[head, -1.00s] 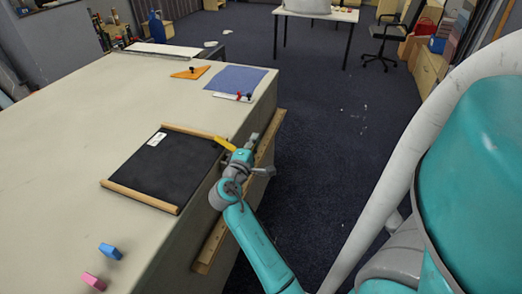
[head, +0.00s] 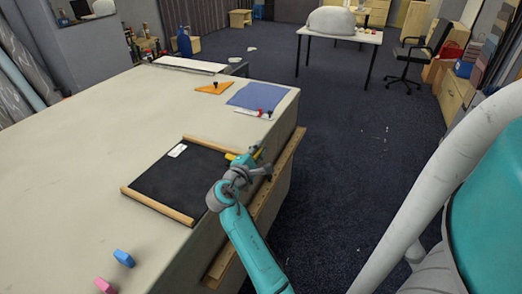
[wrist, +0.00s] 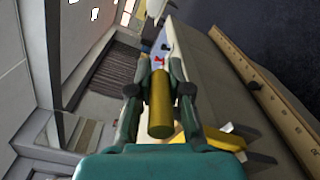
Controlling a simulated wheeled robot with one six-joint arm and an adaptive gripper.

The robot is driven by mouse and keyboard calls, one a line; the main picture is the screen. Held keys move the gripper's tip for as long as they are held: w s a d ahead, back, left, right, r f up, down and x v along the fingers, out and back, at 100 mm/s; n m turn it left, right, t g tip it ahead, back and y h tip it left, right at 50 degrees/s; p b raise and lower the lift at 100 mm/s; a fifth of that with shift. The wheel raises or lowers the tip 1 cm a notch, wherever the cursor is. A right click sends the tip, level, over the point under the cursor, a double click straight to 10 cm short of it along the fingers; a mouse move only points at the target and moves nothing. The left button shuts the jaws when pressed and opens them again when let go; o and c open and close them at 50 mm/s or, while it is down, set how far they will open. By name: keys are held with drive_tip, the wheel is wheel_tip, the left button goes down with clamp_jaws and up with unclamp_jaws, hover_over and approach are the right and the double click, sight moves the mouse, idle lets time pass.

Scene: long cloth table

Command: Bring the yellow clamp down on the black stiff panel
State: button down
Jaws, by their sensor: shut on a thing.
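The black stiff panel (head: 172,182) lies flat on the cloth table, with a wooden strip along its far end and another along its near end. My gripper (head: 252,158) is at the panel's right side, by the table edge. It is shut on the yellow clamp (head: 232,156), which is mostly hidden behind the gripper in the head view. In the wrist view a yellow cylinder (wrist: 160,104) sits between the fingers, and a yellow bar (wrist: 226,137) with a grey end lies to its right. I cannot tell whether the clamp touches the panel.
A wooden rail (head: 280,185) runs along the table's right side. An orange piece (head: 214,87) and a blue cloth (head: 262,95) lie farther back. The table's left part is clear.

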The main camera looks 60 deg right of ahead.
drive_tip(key=shift+w+a+r, duration=0.2)
drive_tip(key=shift+w+r, duration=0.2)
drive_tip(key=shift+w, duration=0.1)
drive_tip(key=c, duration=1.1)
unclamp_jaws()
drive_tip(key=shift+w, duration=0.1)
drive_tip(key=shift+f, duration=0.1)
drive_tip(key=shift+f, duration=0.25)
drive_tip(key=shift+a, duration=0.1)
